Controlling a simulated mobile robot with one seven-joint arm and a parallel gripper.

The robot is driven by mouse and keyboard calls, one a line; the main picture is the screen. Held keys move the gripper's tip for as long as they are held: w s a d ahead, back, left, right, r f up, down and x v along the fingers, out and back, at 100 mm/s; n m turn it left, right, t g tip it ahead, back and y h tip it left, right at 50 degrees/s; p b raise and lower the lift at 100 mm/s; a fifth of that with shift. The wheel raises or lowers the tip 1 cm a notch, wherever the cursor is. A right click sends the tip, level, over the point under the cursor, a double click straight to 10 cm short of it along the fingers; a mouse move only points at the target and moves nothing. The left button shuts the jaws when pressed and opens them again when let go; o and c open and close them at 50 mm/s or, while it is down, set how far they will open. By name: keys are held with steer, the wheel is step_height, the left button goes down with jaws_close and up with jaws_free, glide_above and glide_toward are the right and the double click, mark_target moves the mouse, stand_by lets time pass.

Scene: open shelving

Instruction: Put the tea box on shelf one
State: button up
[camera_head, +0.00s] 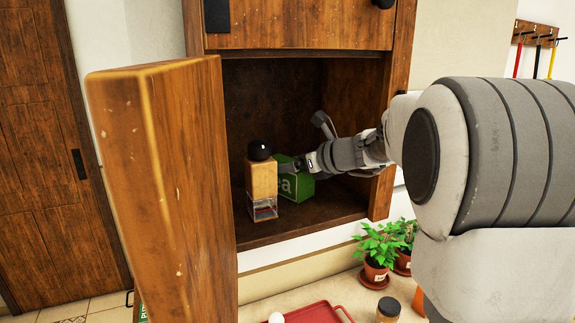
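A green box with pale lettering ending in "a" (297,187), which looks like the tea box, stands inside an open wooden cabinet compartment (262,232). A wooden grinder with a black knob (262,180) stands in front of it and hides its left part. My gripper (288,168) reaches in from the right, at the box's upper front. The fingertips are small and partly lost against the box and grinder, so I cannot tell whether they are shut on it.
The cabinet door (165,180) hangs open at the left. Potted plants (377,252), a jar (388,309) and a red tray (312,314) are on the counter below. A closed wooden front (300,24) is above the compartment.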

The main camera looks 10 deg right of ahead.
steer(key=shift+r, duration=0.25)
steer(key=v, duration=0.7)
steer(key=shift+s+d+b, duration=0.15)
steer(key=shift+s+b, duration=0.05)
steer(key=shift+b, duration=0.25)
